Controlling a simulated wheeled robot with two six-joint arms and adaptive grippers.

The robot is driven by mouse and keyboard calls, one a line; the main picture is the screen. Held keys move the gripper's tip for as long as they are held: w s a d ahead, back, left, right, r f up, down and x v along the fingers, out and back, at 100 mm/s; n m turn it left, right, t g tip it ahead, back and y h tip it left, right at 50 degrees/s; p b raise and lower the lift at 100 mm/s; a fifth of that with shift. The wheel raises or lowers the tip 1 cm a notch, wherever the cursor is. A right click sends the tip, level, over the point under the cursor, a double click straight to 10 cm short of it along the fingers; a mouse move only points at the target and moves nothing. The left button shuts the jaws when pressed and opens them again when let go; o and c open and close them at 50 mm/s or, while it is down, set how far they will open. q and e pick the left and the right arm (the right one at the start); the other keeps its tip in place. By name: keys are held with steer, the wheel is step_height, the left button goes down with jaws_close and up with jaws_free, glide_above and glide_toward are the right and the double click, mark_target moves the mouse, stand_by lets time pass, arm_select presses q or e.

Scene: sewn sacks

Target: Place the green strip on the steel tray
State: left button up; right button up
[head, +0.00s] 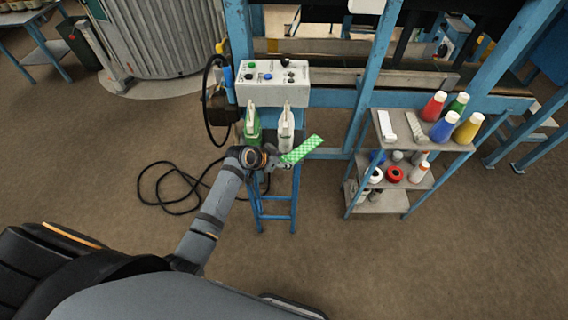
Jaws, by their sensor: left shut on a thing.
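The green strip (303,149) is a flat, checked green-and-white piece. My left gripper (281,161) is shut on its lower left end, and the strip sticks out up and to the right. It is in front of the blue stand with two bottles. I cannot single out a steel tray for sure; the grey metal top (446,143) of the blue shelf rack at the right is flat and tray-like. My right gripper is not in view.
A green bottle (252,128) and a white bottle (286,130) stand close behind my left gripper, below a control box (272,82). A black cable (170,190) lies on the floor. The floor in front is clear.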

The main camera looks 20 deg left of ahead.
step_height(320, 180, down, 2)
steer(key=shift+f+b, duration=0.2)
steer(key=shift+b, duration=0.95)
arm_select(q)
step_height(320, 180, up, 14)
steer(key=shift+r, duration=0.25)
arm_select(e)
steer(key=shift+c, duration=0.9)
